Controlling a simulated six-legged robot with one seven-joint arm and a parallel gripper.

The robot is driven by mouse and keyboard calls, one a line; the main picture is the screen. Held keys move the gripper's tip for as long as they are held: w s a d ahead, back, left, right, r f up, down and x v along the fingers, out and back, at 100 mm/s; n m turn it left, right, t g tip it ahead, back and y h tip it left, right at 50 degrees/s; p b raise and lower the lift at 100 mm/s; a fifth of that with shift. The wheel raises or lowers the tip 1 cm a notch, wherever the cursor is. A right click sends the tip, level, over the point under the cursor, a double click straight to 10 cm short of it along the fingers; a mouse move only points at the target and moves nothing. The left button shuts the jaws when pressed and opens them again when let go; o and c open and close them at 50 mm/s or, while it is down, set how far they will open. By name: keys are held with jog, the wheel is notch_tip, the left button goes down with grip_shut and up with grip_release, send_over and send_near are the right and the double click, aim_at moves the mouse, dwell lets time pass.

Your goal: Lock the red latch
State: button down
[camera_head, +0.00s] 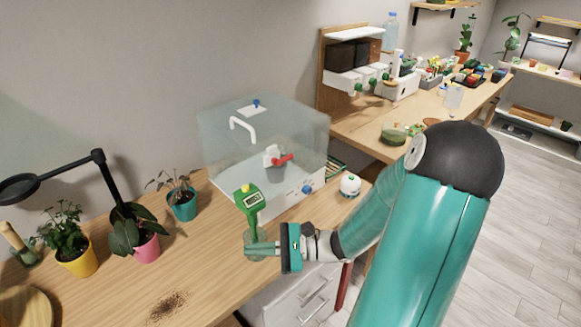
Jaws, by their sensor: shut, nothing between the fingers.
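A red handle-like part (283,160), which looks like the red latch, shows at the clear box (225,150) on the wooden table. It sits by a small grey cup-shaped part; I cannot tell whether it is on the box's front or inside, nor whether it is locked. My gripper (250,249) is shut and empty, pointing left, in front of the box and below the red part, apart from it. A green meter with a small display (248,200) stands upright in a glass jar (256,238) right by my fingertips; I cannot tell whether they touch.
A white round object (350,185) stands right of the box. Potted plants in teal (184,206), pink (147,249) and yellow (80,262) pots and a black lamp (97,158) stand to the left. Spilled soil (168,305) lies at the front. The table middle is mostly clear.

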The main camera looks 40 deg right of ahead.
jog(key=s+d+r+m+t+h, duration=0.1)
jog(key=s+d+m+t+h, duration=0.1)
jog(key=d+m+t+h, duration=0.5)
jog(key=s+d+m+t+h, duration=0.2)
jog(key=d+m+t+h, duration=0.4)
jog(key=d, duration=0.6)
jog(key=shift+d+r+m+t+h, duration=0.3)
jog(key=shift+r+m+t+h, duration=0.1)
jog(key=shift+m, duration=0.6)
jog(key=x, duration=1.3)
jog(key=shift+w+r, duration=0.2)
jog(key=shift+w, duration=0.15)
